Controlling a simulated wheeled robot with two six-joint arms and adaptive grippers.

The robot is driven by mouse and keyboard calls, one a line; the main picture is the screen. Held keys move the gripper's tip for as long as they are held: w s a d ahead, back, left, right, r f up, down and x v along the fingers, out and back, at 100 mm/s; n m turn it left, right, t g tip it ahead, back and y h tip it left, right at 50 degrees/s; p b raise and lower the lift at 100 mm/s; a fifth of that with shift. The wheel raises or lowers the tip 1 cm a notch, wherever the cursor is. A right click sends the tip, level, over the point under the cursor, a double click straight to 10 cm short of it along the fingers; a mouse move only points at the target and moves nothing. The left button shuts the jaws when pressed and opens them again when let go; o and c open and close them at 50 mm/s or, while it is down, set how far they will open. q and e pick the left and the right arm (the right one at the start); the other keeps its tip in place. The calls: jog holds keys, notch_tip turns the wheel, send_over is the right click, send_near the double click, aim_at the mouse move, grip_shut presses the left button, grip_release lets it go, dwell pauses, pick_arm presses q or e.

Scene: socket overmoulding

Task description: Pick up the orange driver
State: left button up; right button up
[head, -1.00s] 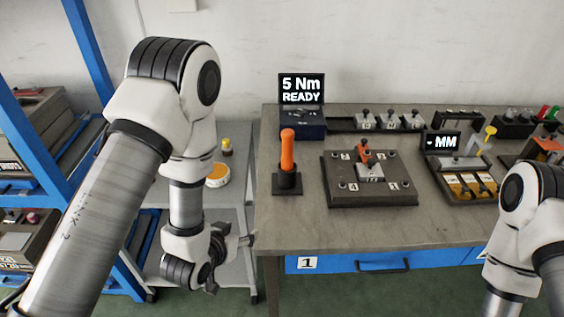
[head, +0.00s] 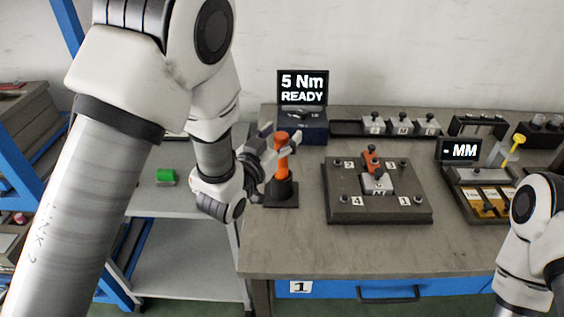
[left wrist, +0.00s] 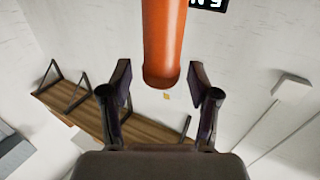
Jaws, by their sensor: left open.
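The orange driver (head: 282,160) stands upright in its black holder (head: 281,193) at the left end of the workbench. My left gripper (head: 278,146) is open at the driver's upper part, with its fingers around or close beside it; the head view does not show clearly which. In the left wrist view the driver's orange handle (left wrist: 164,45) comes down from the top edge, midway between the two spread fingers of my left gripper (left wrist: 163,95). I cannot see either finger touching it. My right gripper is out of the picture; only part of my right arm shows at lower right.
A display reading 5 Nm READY (head: 303,87) stands just behind the driver. A dark fixture plate (head: 345,207) lies to its right, with an orange clamp (head: 371,161) on it. A tray with the MM display (head: 460,150) is farther right. The front of the bench is clear.

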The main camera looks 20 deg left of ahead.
pick_arm(q)
jog(key=shift+w+d+f, duration=0.1)
jog(key=shift+w, duration=0.35)
jog(key=shift+s, duration=0.2)
grip_shut()
